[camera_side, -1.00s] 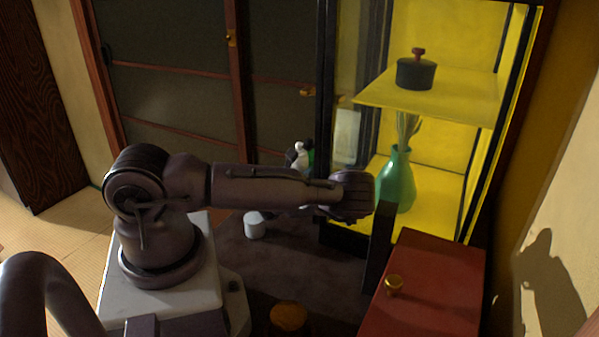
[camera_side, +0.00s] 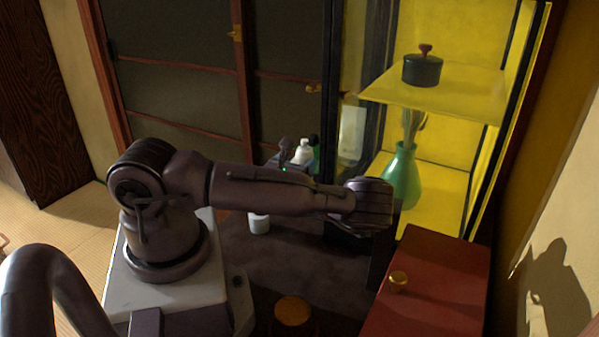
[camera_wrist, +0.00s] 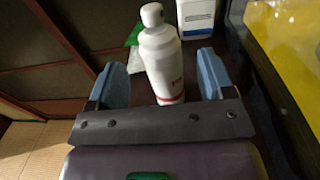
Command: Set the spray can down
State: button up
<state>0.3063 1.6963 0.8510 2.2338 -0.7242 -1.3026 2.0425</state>
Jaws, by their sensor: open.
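The spray can (camera_wrist: 162,68) is white with a grey cap and faint reddish lettering. In the wrist view it looks nearly upright, between the two blue fingers of my gripper (camera_wrist: 160,60). The fingers are open, with a visible gap on each side of the can. The wrist view does not show clearly what its base rests on. In the side view my wrist (camera_side: 370,203) is in front of the glass cabinet; my fingers cannot be made out there. A white bottle-like thing (camera_side: 302,152) shows behind my arm; I cannot tell if it is the same can.
A white jug (camera_wrist: 196,18) stands behind the can, and a green item (camera_wrist: 135,36) lies to its left. The yellow-lit cabinet (camera_side: 440,90) holds a lidded pot (camera_side: 422,70) and a green vase (camera_side: 401,178). A red chest (camera_side: 430,295) stands front right. A white cylinder (camera_side: 259,224) is below my arm.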

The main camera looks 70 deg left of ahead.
jog(key=shift+o, duration=0.5)
jog(key=shift+r, duration=1.6)
